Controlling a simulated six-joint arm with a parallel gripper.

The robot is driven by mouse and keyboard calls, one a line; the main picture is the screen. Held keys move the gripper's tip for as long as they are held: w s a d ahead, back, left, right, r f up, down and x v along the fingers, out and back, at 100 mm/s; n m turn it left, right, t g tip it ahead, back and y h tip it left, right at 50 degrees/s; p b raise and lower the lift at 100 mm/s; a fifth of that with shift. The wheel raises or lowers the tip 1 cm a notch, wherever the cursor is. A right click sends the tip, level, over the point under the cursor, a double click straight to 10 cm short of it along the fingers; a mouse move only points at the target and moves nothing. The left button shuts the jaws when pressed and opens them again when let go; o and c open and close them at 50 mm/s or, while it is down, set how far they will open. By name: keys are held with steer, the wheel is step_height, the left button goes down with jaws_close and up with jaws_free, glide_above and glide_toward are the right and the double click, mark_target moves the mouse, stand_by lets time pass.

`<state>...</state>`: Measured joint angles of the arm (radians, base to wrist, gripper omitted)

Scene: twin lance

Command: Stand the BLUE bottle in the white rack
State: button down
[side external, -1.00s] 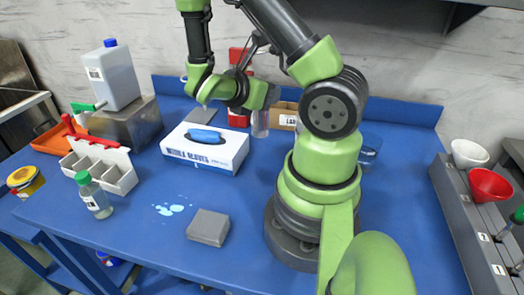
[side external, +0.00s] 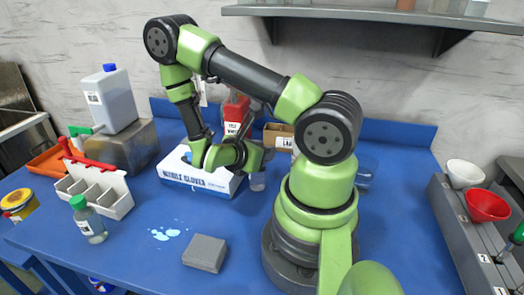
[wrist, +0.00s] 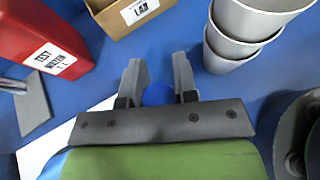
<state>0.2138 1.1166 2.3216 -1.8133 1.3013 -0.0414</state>
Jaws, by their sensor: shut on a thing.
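The white rack (side external: 108,193) with open compartments stands at the left of the table. A red-handled tool lies along its back edge. My gripper (side external: 262,160) is right of the glove box. In the wrist view, its fingers (wrist: 158,78) close around the blue cap (wrist: 158,95) of the blue bottle. The clear lower part of this bottle (side external: 258,182) hangs below my gripper in the side view; its upper part is hidden. I cannot tell whether its base touches the table. A green-capped bottle (side external: 88,220) stands in front of the rack.
The glove box (side external: 200,181) lies between my gripper and the rack. A red container (wrist: 45,38), a cardboard box (wrist: 125,15) and stacked cups (wrist: 240,35) are near my gripper. A grey block (side external: 205,253) and a spill (side external: 165,233) are in front.

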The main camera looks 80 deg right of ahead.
steer(key=shift+f, duration=0.15)
steer(key=c, duration=0.9)
jaws_free()
